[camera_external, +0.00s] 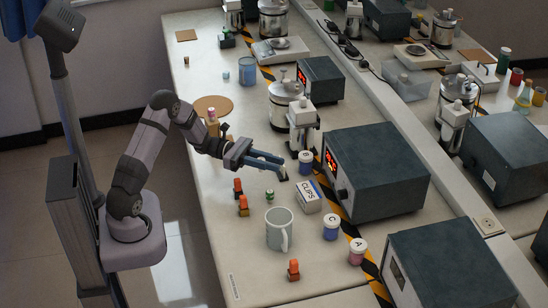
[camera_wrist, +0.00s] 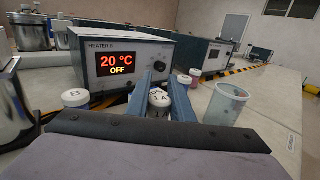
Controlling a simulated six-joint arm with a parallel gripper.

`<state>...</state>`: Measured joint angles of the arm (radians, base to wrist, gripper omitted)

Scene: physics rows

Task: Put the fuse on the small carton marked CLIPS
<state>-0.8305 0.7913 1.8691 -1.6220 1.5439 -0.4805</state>
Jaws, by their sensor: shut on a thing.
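My gripper (camera_external: 284,168) is above the bench, behind and left of the small white carton marked CLIPS (camera_external: 309,196). In the wrist view its two blue fingers (camera_wrist: 160,95) are shut on a small pale cylinder with dark lettering, the fuse (camera_wrist: 158,98). The fuse is held off the carton; in the external view it is too small to make out clearly at the fingertips. The carton lies on the bench with its printed top showing. I cannot make it out in the wrist view, where the fingers and fuse block the middle.
Jar B (camera_external: 305,160) stands behind the carton; jars C (camera_external: 331,226) and A (camera_external: 357,250) stand to its front right. A grey mug (camera_external: 276,232) is in front. A small green cylinder (camera_external: 269,195) and orange-topped pieces (camera_external: 243,206) stand left. The heater box (camera_external: 375,180) is at right.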

